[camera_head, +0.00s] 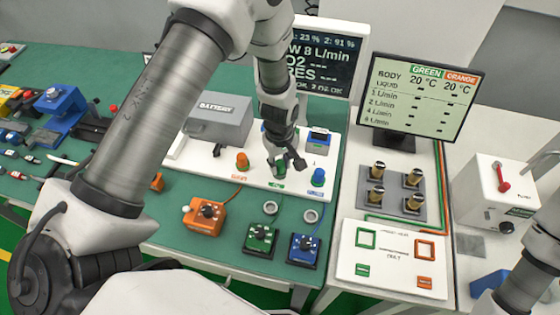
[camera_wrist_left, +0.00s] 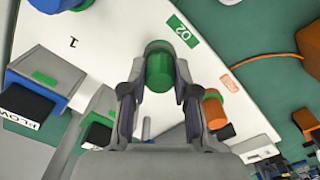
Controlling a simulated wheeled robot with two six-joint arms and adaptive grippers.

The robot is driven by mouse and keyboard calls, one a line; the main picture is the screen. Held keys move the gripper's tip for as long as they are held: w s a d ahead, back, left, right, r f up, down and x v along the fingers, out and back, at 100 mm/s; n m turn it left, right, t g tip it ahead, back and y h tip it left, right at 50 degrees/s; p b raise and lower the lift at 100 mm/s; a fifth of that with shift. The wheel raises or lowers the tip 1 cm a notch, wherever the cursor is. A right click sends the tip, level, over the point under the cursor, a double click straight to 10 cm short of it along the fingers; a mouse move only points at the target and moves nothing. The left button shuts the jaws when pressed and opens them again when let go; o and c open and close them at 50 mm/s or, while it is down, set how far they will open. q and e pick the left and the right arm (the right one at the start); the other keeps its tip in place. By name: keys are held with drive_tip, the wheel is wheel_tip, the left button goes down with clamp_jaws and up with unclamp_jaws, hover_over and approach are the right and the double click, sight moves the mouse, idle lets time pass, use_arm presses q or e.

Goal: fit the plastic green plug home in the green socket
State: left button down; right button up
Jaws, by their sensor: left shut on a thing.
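The green plug (camera_wrist_left: 158,70) is a short green cylinder between the fingers of my left gripper (camera_wrist_left: 158,92) in the left wrist view. The fingers are closed on its two sides, above a white panel (camera_wrist_left: 110,45) beside a green O2 label (camera_wrist_left: 183,31). In the head view my left gripper (camera_head: 284,167) points down at this panel, between an orange fitting (camera_head: 242,161) and a blue fitting (camera_head: 318,176). The green socket is hidden under the plug and fingers, and I cannot tell how deep the plug sits. My right gripper is out of view.
Orange (camera_head: 205,216), green (camera_head: 261,239) and blue (camera_head: 305,248) knob boxes stand in front of the panel. A grey battery box (camera_head: 216,119) is behind on the left. A monitor (camera_head: 419,98) and a block with gold-topped posts (camera_head: 393,190) are to the right.

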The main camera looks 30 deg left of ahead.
sight(279, 164)
use_arm(q)
drive_tip(key=shift+f, duration=0.3)
drive_tip(key=c, duration=0.8)
unclamp_jaws()
drive_tip(key=shift+r, duration=0.1)
wheel_tip(279, 164, up, 12)
drive_tip(key=shift+f, duration=0.1)
drive_tip(key=shift+s, duration=0.1)
